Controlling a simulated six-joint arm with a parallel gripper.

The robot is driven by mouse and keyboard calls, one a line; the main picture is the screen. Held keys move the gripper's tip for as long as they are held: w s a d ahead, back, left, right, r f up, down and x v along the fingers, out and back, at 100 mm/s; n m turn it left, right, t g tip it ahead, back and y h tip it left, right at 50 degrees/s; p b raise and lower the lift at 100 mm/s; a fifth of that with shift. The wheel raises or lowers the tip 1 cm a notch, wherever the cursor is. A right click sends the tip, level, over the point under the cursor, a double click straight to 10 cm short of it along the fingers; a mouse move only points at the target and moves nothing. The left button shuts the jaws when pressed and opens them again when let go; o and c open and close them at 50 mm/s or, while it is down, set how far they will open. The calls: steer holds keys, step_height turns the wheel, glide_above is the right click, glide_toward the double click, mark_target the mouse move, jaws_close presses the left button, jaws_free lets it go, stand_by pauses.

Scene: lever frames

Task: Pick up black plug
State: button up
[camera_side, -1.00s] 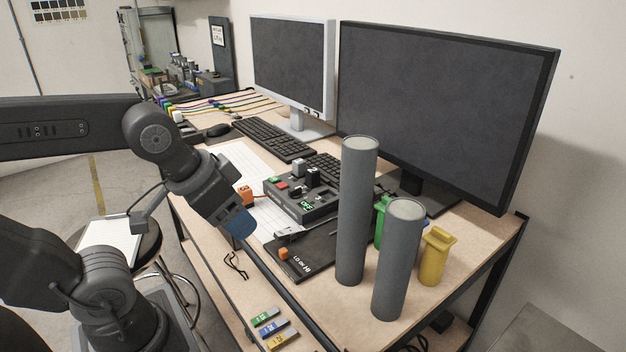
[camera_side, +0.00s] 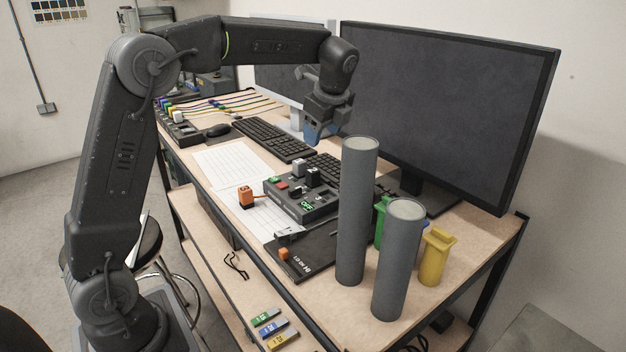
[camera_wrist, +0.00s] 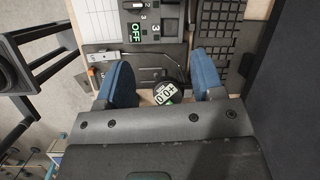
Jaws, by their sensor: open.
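My gripper (camera_side: 317,132) hangs above the desk in the side view, over the keyboards. Its two blue fingers are spread wide with nothing between them, and they also show in the wrist view (camera_wrist: 160,75). A round dark piece with a green and white label (camera_wrist: 166,94) shows below and between the fingers in the wrist view. It may be the black plug, but I cannot tell for sure. My gripper body hides part of its surroundings. The black control box (camera_side: 302,198) stands on the desk and carries a green OFF label (camera_wrist: 135,32).
Two tall grey cylinders (camera_side: 358,215) (camera_side: 398,265) stand near the desk's right end. A yellow container (camera_side: 436,258) and a partly hidden green one (camera_side: 381,220) are beside them. A large monitor (camera_side: 440,110) stands behind.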

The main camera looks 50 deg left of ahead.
mark_target(313, 170)
steer(key=w+a+f, duration=0.1)
steer(key=a+f, duration=0.1)
steer(key=f, duration=0.1)
steer(key=w+a+f+m, duration=0.1)
steer(key=f, duration=0.2)
steer(key=w+a+f+m, duration=0.1)
steer(key=a+f, duration=0.1)
steer(key=f, duration=0.2)
steer(key=shift+w+a+f+g+y, duration=0.1)
steer(key=shift+a+g+y, duration=0.2)
steer(key=shift+g, duration=0.1)
steer(key=shift+x, duration=2.7)
steer(key=shift+a, duration=0.15)
steer(key=shift+c, duration=0.2)
steer(key=c, duration=1)
steer(key=shift+o, duration=0.2)
steer(key=shift+r, duration=0.25)
